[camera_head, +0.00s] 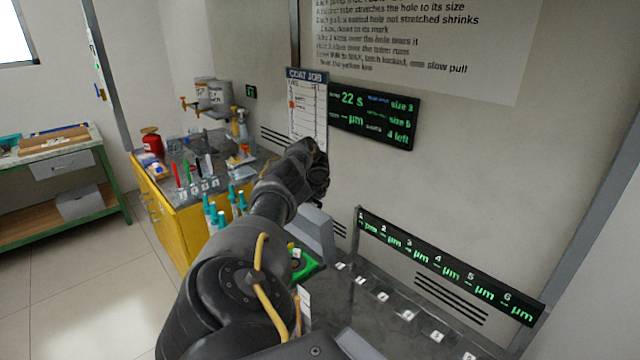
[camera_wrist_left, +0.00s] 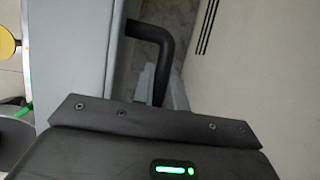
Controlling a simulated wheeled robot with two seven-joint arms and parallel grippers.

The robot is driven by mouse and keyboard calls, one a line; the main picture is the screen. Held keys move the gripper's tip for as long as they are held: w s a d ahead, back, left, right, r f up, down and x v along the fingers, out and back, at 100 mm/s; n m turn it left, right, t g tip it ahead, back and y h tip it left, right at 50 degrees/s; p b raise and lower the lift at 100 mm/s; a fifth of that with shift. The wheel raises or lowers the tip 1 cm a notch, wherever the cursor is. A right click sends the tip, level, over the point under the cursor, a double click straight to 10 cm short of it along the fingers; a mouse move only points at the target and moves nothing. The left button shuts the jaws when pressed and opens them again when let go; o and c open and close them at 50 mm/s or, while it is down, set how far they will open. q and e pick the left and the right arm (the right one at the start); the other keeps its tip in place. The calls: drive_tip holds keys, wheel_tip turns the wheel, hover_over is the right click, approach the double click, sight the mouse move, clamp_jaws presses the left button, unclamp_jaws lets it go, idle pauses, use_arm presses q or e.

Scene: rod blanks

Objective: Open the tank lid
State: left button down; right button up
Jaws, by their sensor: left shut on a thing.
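A light grey box, which looks like the tank (camera_head: 315,228), stands against the back wall, mostly hidden behind my left arm. In the left wrist view its flat grey top (camera_wrist_left: 75,60) fills the left side. A black bent handle (camera_wrist_left: 162,42) comes out from its edge and runs down behind the gripper's dark plate. My left gripper (camera_head: 318,180) is at the far end of the arm, above the box, shut on the handle. Whether the lid is raised cannot be told. My right gripper is not in view.
A yellow cabinet bench (camera_head: 165,205) with bottles and a red can (camera_head: 152,142) stands left of the arm. Teal-capped bottles (camera_head: 220,215) are close beside it. A dark readout bar (camera_head: 450,265) runs above the right counter. A green bench (camera_head: 62,196) is far left.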

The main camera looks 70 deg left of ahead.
use_arm(q)
drive_tip(key=shift+a, duration=0.1)
idle(0.4)
drive_tip(key=c, duration=1.4)
unclamp_jaws()
drive_tip(key=shift+w+d+r, duration=0.1)
drive_tip(key=shift+d+r, duration=0.1)
drive_tip(key=shift+r, duration=0.35)
drive_tip(key=p+v, duration=0.2)
drive_tip(key=v, duration=0.7)
drive_tip(key=shift+d+r, duration=0.2)
drive_tip(key=shift+r, duration=0.1)
